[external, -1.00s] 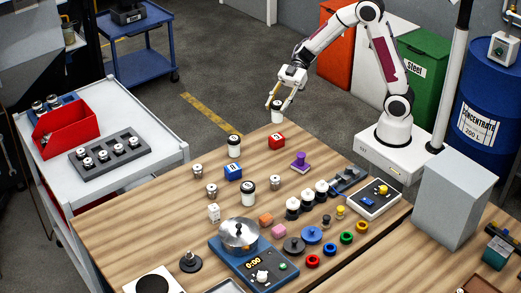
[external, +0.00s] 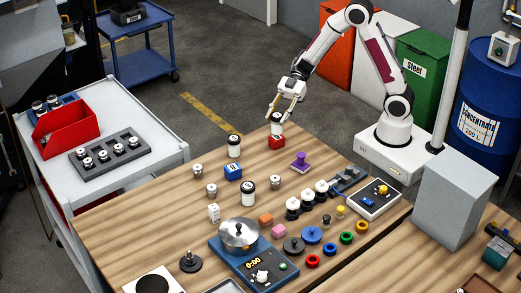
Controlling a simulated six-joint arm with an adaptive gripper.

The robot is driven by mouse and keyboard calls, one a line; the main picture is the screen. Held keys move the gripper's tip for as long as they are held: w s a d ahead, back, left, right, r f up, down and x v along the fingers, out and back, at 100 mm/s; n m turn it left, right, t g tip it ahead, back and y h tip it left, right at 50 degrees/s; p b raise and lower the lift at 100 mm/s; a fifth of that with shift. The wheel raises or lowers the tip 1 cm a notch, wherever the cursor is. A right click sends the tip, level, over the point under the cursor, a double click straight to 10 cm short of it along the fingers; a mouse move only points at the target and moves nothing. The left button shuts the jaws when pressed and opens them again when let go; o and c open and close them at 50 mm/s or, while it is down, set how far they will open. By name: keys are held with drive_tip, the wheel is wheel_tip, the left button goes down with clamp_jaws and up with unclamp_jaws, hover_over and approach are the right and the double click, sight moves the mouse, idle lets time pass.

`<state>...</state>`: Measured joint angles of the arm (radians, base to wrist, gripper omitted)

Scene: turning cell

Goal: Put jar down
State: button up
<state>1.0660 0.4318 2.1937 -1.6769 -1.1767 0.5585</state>
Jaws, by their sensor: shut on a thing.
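My gripper (external: 276,114) is shut on a white jar with a dark band (external: 277,125) near the far edge of the wooden table. The jar is upright, and its lower end meets the top of the red block (external: 277,143) in the picture. I cannot tell whether the jar touches the block or is just above or behind it. Two similar white and dark jars stand on the table, one left of the red block (external: 234,147) and one nearer the middle (external: 248,193).
A blue block (external: 233,173), small metal cylinders (external: 197,171) and a purple piece (external: 300,161) stand around. A pan on a blue timer unit (external: 240,234) and coloured rings (external: 347,238) are nearer the front. Bare wood (external: 255,160) shows left of the red block.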

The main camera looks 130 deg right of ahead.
drive_tip(key=shift+f, duration=0.9)
drive_tip(key=shift+f, duration=0.2)
drive_tip(key=o, duration=1.2)
drive_tip(key=shift+c, duration=0.2)
drive_tip(key=shift+r, duration=0.15)
drive_tip(key=shift+s+d+r, duration=0.1)
drive_tip(key=shift+s, duration=0.05)
drive_tip(key=v, duration=1.1)
drive_tip(key=shift+s+d+r, duration=0.15)
drive_tip(key=shift+s, duration=0.05)
